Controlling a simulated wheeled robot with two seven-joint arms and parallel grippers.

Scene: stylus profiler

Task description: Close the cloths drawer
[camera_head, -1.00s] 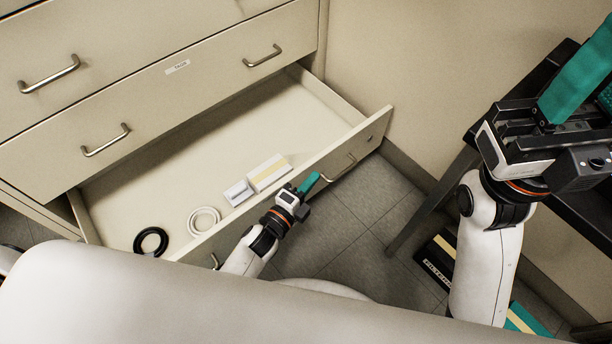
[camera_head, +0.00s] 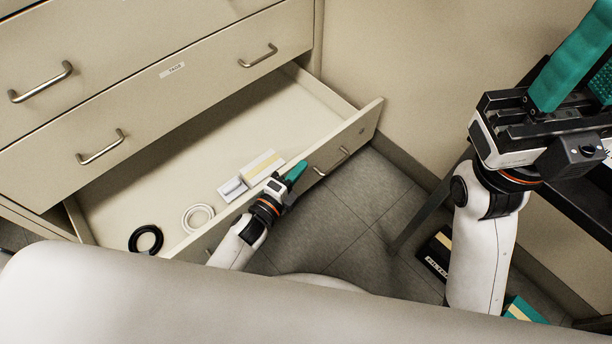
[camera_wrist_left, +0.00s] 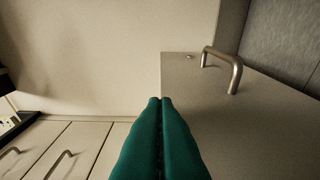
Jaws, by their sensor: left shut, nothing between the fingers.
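The open drawer (camera_head: 228,128) is the low one, pulled out of the beige cabinet. Its front panel (camera_head: 362,128) faces the floor side and has a bar handle (camera_head: 330,165). No name for this drawer can be read. My left gripper (camera_head: 298,170), with teal fingers, is shut and empty at the middle of the front panel, left of the handle. In the left wrist view its fingers (camera_wrist_left: 160,100) point toward a beige panel with a handle (camera_wrist_left: 225,68). I cannot tell whether they touch it. My right gripper (camera_head: 585,72) is high at the right, fingers apart, tips cut off.
The drawer holds a black ring (camera_head: 146,240), a white ring (camera_head: 197,218), a small white box (camera_head: 232,188) and a striped box (camera_head: 262,168). A shut drawer (camera_head: 150,105) lies above. A dark table (camera_head: 580,205) and floor boxes (camera_head: 437,254) are at the right.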

